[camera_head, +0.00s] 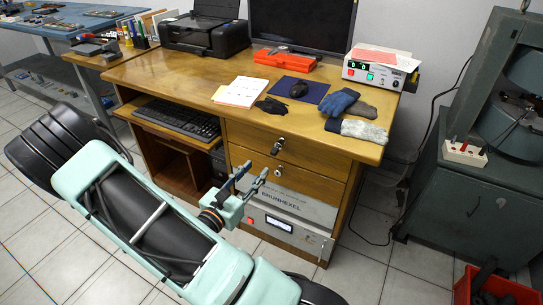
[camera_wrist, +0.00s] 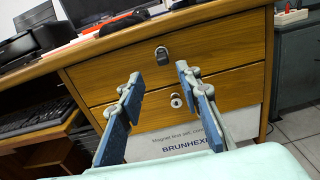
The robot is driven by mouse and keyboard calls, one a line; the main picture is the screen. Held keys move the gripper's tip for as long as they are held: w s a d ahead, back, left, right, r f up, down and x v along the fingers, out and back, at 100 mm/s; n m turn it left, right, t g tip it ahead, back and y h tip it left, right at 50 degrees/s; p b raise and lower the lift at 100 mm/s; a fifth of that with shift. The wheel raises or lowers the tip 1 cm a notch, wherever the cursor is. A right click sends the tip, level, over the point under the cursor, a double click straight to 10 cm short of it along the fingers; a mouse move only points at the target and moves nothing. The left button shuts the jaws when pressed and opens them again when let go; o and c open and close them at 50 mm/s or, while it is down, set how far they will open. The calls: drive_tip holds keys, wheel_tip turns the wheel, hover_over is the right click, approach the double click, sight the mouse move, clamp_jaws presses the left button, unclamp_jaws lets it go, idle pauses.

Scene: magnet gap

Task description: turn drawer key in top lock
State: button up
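The wooden desk has two stacked drawers. The top drawer (camera_head: 310,152) carries a round silver lock with a dark-headed key (camera_head: 278,147) in it. The key also shows in the wrist view (camera_wrist: 162,56), at the top, just beyond and above my fingertips. The lower drawer (camera_head: 310,182) has its own silver lock (camera_wrist: 176,101), seen between my fingers, with no dark key head visible in it. My gripper (camera_head: 255,171) is open and empty in front of the drawers, its blue-padded fingers (camera_wrist: 160,75) pointing at the drawer fronts. It appears apart from the key. Both drawers look shut.
A grey Brunhexel unit (camera_head: 290,222) stands under the drawers. A keyboard shelf (camera_head: 160,122) sticks out at left. A red bin (camera_head: 500,285) is at lower right.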

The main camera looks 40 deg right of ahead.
sight(272, 154)
drive_tip(key=shift+n, duration=0.3)
drive_tip(key=shift+f+b+x, duration=0.15)
drive_tip(key=shift+b+x, duration=0.05)
drive_tip(key=shift+x, duration=2.2)
drive_tip(key=shift+f+b+x, duration=0.2)
drive_tip(key=shift+x, duration=2.2)
drive_tip(key=shift+s, duration=0.15)
clamp_jaws()
drive_tip(key=shift+f+m+b, duration=0.15)
drive_tip(key=shift+m+b, duration=0.3)
drive_tip(key=shift+m, duration=0.35)
drive_tip(key=shift+m+b, duration=0.35)
drive_tip(key=shift+m, duration=0.65)
